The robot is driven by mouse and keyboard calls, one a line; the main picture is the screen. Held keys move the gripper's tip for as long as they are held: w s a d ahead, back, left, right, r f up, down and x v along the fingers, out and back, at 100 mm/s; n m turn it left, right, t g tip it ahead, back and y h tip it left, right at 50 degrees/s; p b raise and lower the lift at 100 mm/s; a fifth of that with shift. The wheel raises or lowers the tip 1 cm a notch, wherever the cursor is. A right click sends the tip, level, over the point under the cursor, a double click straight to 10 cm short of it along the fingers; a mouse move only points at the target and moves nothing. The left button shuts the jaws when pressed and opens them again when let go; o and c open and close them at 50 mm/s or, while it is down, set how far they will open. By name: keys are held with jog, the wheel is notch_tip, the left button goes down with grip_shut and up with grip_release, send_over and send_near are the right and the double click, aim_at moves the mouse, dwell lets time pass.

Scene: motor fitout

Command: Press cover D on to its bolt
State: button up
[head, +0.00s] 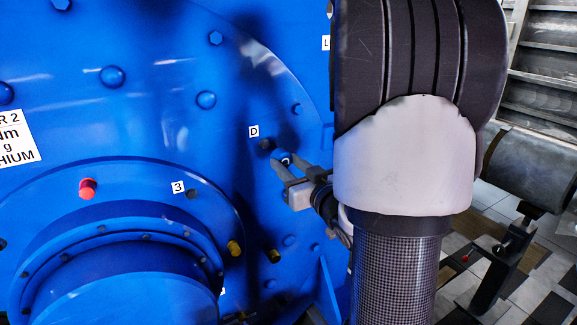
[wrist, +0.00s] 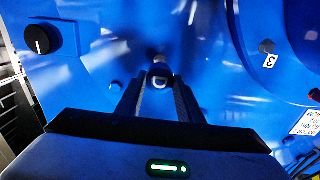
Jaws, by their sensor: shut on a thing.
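My gripper (head: 283,168) is shut on a small cover (head: 286,160), held between its fingertips. In the wrist view the cover (wrist: 160,80) shows a pale rim and a dark middle between the two fingers. Bolt D (head: 267,145) is a dark stub on the blue motor face, just below the label D (head: 253,132). In the wrist view the bolt (wrist: 159,59) shows just beyond the cover, roughly in line with it. The cover looks close to the bolt but apart from it; the exact distance is hard to tell.
The blue motor face (head: 150,120) carries several blue domes. A dark round knob (wrist: 42,40) stands out at the left in the wrist view.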

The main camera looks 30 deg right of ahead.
aim_at(278, 156)
jog(key=shift+f+b, duration=0.15)
jog(key=shift+b, duration=0.25)
jog(key=shift+w+a+b, duration=0.1)
jog(key=shift+w+b, duration=0.5)
jog(key=shift+w, duration=2.3)
jog(key=shift+b, duration=0.9)
jog(key=shift+w+b, duration=0.45)
jog(key=shift+w, duration=1.1)
jog(key=o, duration=1.1)
jog(key=shift+c, duration=0.2)
